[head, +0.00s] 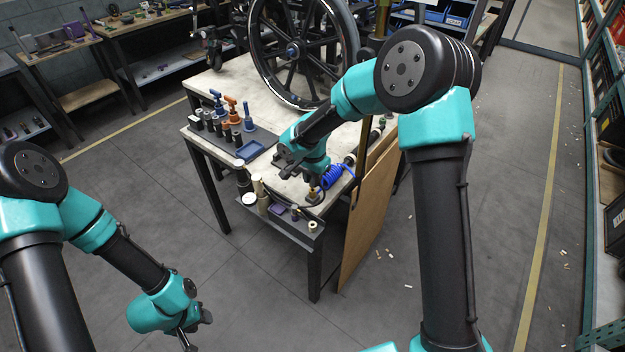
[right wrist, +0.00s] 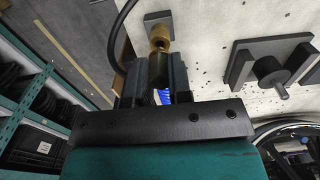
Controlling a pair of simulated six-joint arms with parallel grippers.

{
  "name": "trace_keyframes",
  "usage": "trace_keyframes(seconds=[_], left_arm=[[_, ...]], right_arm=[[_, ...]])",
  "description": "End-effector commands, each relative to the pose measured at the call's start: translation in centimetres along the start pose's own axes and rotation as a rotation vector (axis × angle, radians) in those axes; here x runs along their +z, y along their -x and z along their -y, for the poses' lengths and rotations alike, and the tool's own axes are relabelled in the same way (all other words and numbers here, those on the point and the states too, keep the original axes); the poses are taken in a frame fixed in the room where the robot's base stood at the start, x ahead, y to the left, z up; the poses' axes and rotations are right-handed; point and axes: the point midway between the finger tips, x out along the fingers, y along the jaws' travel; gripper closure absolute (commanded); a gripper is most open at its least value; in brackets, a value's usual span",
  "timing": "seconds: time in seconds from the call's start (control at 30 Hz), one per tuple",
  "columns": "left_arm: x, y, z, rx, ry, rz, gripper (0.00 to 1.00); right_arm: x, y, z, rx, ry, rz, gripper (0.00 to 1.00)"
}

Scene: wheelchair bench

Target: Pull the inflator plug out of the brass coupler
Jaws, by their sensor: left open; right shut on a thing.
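The brass coupler (right wrist: 158,27) sits on a small grey mount at the bench edge in the right wrist view. The inflator plug (right wrist: 158,70), a dark cylinder with a brass nose, is between the fingers of my right gripper (right wrist: 155,82), which is shut on it. The plug's nose lines up with the coupler and appears to meet it; how deep it sits I cannot tell. In the head view my right gripper (head: 313,186) is low over the bench's near right corner, largely hidden by its wrist. My left gripper (head: 196,338) is open and empty, away from the bench over the floor.
A blue coiled hose (head: 333,176) lies beside the right gripper. A large wheel (head: 303,50) stands behind. A brown board (head: 370,215) leans at the bench's right side.

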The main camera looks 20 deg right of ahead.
Motion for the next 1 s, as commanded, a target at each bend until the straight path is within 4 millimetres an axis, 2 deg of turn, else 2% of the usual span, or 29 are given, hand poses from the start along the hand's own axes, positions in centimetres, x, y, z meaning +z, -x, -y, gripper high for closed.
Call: trace_keyframes(seconds=[1.0], left_arm=[[0.0, 0.0, 0.0, 0.0, 0.0, 0.0, 0.57]], right_arm=[[0.0, 2.4, 0.0, -0.001, -0.001, 0.0, 1.0]])
